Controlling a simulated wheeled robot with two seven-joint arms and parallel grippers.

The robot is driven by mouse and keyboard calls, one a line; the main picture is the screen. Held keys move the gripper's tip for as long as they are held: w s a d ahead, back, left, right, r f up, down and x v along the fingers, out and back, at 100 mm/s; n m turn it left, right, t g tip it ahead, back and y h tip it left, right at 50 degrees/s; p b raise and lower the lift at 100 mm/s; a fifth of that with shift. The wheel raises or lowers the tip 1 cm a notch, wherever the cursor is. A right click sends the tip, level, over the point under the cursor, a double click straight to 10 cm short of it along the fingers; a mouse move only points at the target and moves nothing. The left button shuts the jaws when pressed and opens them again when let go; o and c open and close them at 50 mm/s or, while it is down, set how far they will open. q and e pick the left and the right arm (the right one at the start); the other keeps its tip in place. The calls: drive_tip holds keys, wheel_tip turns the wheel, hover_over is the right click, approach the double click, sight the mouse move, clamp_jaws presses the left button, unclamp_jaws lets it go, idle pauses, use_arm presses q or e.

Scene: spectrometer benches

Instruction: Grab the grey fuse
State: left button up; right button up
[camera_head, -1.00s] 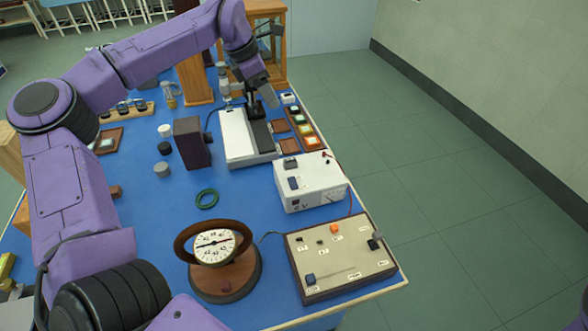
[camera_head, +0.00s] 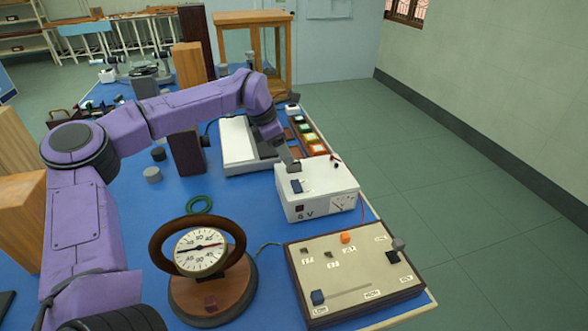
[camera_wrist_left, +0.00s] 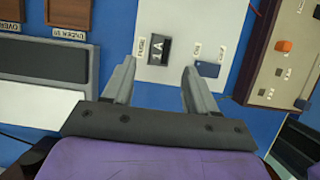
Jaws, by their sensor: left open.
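The grey fuse (camera_wrist_left: 158,48), a dark grey block marked 1A, sits on top of the white power supply (camera_wrist_left: 206,18) beside a FUSE label. In the head view the power supply (camera_head: 316,206) stands near the bench's right edge, with the fuse (camera_head: 294,166) on its top, partly covered by my gripper. My left gripper (camera_head: 287,156) is open just above it. In the left wrist view the gripper's two fingers (camera_wrist_left: 158,68) point at the fuse, one on either side of it, with nothing between them. Whether they touch it is unclear. My right gripper is out of view.
A dark blue switch (camera_wrist_left: 207,69) sits close to one finger. A control board (camera_head: 355,265), a round dial meter (camera_head: 199,252) and a green ring (camera_head: 199,204) stand in front. A white-topped instrument (camera_head: 238,145) and coloured trays (camera_head: 311,139) lie behind.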

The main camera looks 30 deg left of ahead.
sight(296, 167)
use_arm(q)
drive_tip(key=x, duration=0.4)
drive_tip(key=shift+w+d+f+p, duration=0.15)
drive_tip(key=shift+w+f+p, duration=0.1)
drive_tip(key=shift+p, duration=0.15)
clamp_jaws()
drive_tip(key=shift+r, duration=0.1)
